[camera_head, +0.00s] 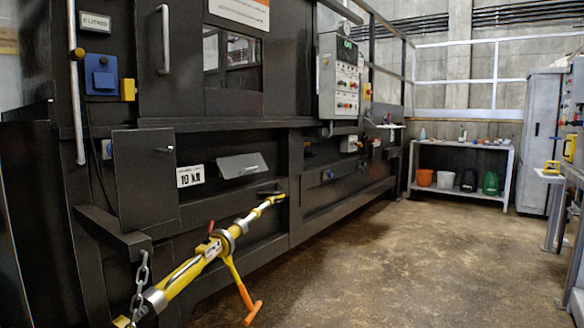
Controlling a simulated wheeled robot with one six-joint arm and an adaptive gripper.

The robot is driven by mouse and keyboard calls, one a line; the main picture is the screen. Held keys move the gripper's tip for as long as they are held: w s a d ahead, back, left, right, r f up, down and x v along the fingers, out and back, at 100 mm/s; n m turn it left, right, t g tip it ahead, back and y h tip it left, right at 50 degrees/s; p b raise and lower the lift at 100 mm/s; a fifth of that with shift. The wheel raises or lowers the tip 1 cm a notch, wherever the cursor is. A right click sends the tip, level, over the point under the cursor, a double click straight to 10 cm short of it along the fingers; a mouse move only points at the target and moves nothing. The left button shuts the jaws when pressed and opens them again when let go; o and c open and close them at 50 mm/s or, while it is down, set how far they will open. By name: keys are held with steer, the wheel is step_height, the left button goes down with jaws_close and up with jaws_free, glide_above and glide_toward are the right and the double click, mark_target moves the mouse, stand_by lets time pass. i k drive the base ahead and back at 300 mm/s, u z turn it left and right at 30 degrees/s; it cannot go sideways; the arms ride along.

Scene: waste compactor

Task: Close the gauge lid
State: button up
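No lid in view is marked as the gauge lid, and no gauge dial shows. A grey flap with a small handle (243,165) sits tilted outward on the dark compactor front, right of a white "10 kN" sign (191,176). What lies behind the flap is hidden. A square dark panel with a small handle at its right edge (143,180) stands left of the sign. I cannot tell whether it is a lid standing open. My gripper is not in view.
A yellow turnbuckle-like bar (185,272) with an orange handle (249,303) and a chain (140,282) slants across the front below the flap. A control box (339,77) is mounted higher up. A shelf (461,152) with buckets stands at the back. The floor (390,255) at right is clear.

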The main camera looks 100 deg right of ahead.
mark_target(231, 167)
steer(key=z, duration=3.6)
steer(key=i, duration=1.7)
steer(key=z, duration=0.1)
